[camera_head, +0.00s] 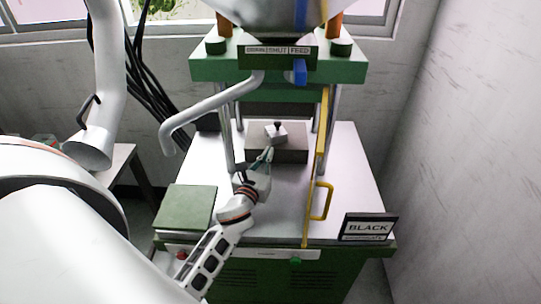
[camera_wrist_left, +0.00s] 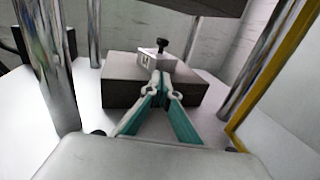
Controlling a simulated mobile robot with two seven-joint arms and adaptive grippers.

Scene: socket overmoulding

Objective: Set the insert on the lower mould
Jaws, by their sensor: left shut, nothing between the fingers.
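The insert (camera_head: 276,133), a small light grey block with a dark knob on top, sits on the lower mould (camera_head: 290,156), a dark grey block between the press columns. In the left wrist view the insert (camera_wrist_left: 158,59) stands on the top of the lower mould (camera_wrist_left: 122,92), near its middle. My left gripper (camera_head: 268,151) is just in front of the insert; its teal-padded fingers (camera_wrist_left: 157,78) converge at the tips and hold nothing. The fingertips partly cover the front of the mould, and I cannot tell if they touch the insert. My right gripper is not in view.
Shiny press columns (camera_wrist_left: 45,62) stand on both sides, with the upper plate (camera_head: 285,70) above. A yellow guard with a handle (camera_head: 321,201) is at the right. A green pad (camera_head: 186,207) lies on the front left, and a "BLACK" sign (camera_head: 368,227) stands front right.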

